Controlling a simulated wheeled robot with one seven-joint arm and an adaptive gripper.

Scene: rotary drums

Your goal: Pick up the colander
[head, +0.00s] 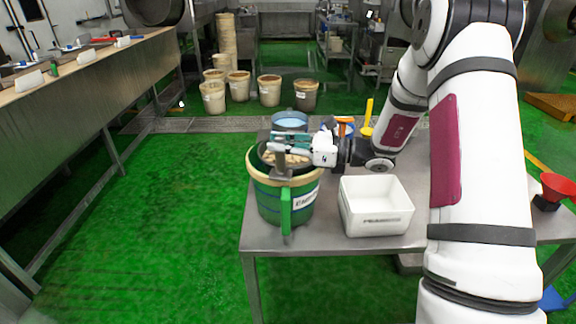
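A green bucket (268,202) with a cream rim stands at the left end of the metal table. A dark round vessel, which looks like the colander (262,165), sits in its mouth with pale contents. A grey strip with a green handle (286,212) extends over the bucket's front; I cannot tell for certain that it belongs to the colander. My gripper (275,141) reaches in from the right, level, with its fingers over the bucket's mouth. The fingers overlap the grey strip's top and the far rim. Whether they touch or grip anything is unclear.
A white square tub (376,208) stands just right of the bucket. A blue-topped container (290,121) stands behind. A yellow upright tool (367,117) and a red funnel (557,186) are further right. Several tubs (238,86) stand on the green floor beyond.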

